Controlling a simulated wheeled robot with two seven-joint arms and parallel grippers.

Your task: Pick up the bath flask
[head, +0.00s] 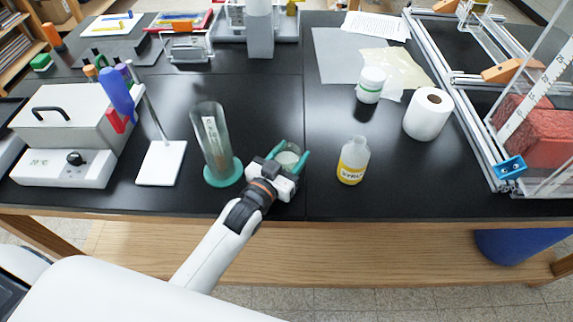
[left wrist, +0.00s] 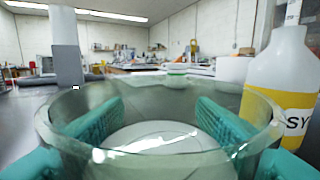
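A clear glass vessel with a white round area inside, which I take for the bath flask (head: 289,157), stands on the black bench in the head view. Its wide glass rim (left wrist: 160,150) fills the lower part of the left wrist view. My left gripper (head: 288,160) has its teal fingers far apart, one on each side of the glass. The fingers also show through the glass in the left wrist view (left wrist: 160,120). I cannot tell whether they press on it. My right gripper is not in view.
A tall glass cylinder (head: 213,140) on a teal base stands just left of my gripper. A yellow-labelled bottle (head: 353,162) stands to the right. A grey bath unit (head: 65,165) is at far left. A paper roll (head: 427,114) and white jar (head: 370,86) are farther right.

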